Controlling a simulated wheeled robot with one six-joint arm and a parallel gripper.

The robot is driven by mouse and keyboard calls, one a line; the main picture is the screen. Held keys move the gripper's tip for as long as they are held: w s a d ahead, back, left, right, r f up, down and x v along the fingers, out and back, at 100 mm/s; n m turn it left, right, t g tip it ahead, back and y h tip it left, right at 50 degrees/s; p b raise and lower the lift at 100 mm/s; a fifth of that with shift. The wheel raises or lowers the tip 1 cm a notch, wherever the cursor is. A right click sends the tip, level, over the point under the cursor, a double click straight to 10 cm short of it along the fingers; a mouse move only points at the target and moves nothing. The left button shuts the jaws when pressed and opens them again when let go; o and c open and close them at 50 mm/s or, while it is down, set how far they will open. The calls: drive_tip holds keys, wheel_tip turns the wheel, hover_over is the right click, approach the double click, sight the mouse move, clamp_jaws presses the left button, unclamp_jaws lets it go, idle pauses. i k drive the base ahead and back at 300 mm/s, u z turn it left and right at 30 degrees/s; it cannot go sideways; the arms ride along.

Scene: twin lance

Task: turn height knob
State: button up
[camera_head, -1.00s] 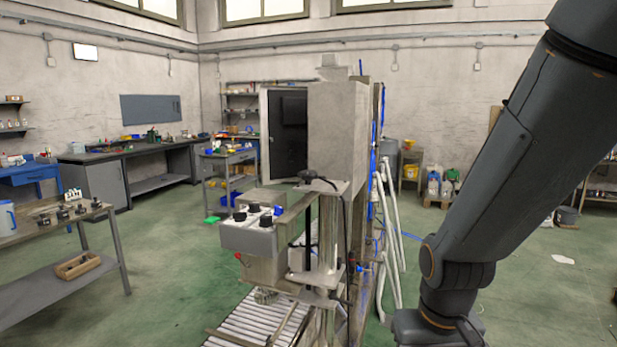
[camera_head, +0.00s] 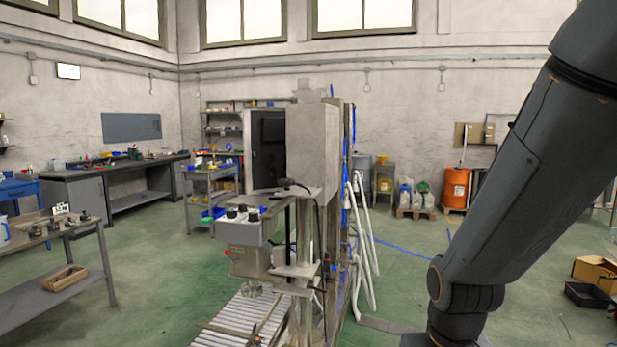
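A grey control box (camera_head: 238,233) is mounted on the machine left of the middle of the head view. Several small black knobs (camera_head: 231,213) stand on its top; I cannot tell which one is the height knob. A post with a black-topped bracket (camera_head: 298,188) stands just right of the box. My dark arm fills the right side of the view, well to the right of the box and apart from it. Its lower end runs out of the bottom edge, so my gripper is not visible.
A roller conveyor (camera_head: 235,318) runs below the box. White hoses (camera_head: 364,240) hang on the machine's right side. A workbench with a wooden tray (camera_head: 65,278) is at left. An orange barrel (camera_head: 455,188) and open boxes (camera_head: 592,272) are at right.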

sight(287, 183)
drive_tip(key=z, duration=0.7)
drive_tip(key=i, duration=1.3)
drive_tip(key=u, duration=0.05)
